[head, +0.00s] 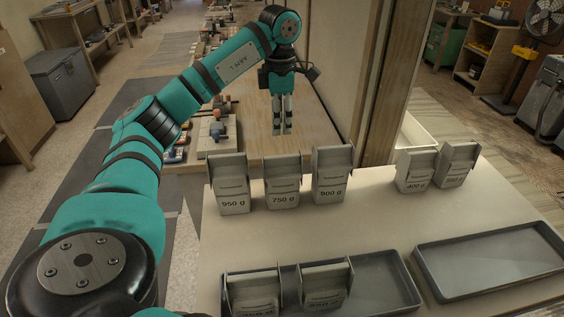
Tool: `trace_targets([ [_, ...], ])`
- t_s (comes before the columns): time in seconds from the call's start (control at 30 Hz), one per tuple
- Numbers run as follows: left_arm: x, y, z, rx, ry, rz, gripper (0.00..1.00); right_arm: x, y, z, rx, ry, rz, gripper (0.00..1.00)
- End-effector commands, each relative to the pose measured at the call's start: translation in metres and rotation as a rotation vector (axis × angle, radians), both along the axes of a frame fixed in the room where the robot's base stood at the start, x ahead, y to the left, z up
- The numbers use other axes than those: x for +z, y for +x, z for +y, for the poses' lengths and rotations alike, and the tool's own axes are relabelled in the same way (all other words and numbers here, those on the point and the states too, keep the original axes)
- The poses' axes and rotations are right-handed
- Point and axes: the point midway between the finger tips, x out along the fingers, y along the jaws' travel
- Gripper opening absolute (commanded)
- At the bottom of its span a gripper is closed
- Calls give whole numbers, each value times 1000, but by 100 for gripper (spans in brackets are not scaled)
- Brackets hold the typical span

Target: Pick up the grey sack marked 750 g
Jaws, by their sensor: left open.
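The grey sack marked 750 g (283,194) stands upright on the pale table, between the sack marked 950 g (231,195) on its left and the sack marked 900 g (331,187) on its right. My left gripper (282,130) is open and empty. It points down, above and behind the 750 g sack in the picture, apart from it. My right gripper is not in view.
A sack marked 400 g (415,180) and another sack (456,172) stand farther right. A grey tray (393,290) at the front holds two sacks; a second tray (490,264) at right is empty. A wooden post (392,80) rises behind the table.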

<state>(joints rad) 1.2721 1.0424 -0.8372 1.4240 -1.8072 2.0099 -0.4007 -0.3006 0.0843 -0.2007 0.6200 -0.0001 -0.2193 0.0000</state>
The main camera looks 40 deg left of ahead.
Motion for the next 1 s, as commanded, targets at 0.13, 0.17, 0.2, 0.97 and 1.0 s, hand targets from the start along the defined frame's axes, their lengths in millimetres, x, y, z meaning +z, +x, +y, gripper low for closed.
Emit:
trace_targets([
  [0.13, -34, -1, 0, -1, 2, 6, 40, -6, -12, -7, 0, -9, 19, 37],
  [0.17, -39, -1, 1, 0, 2, 5, 40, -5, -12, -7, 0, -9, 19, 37],
  [0.2, -46, -1, 1, 0, 2, 5, 40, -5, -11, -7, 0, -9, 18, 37],
  [0.97, -120, 6, 0, 1, 0, -1, 40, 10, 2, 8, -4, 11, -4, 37],
  [1.0, -120, 6, 0, 0, 0, -1, 40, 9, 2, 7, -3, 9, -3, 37],
])
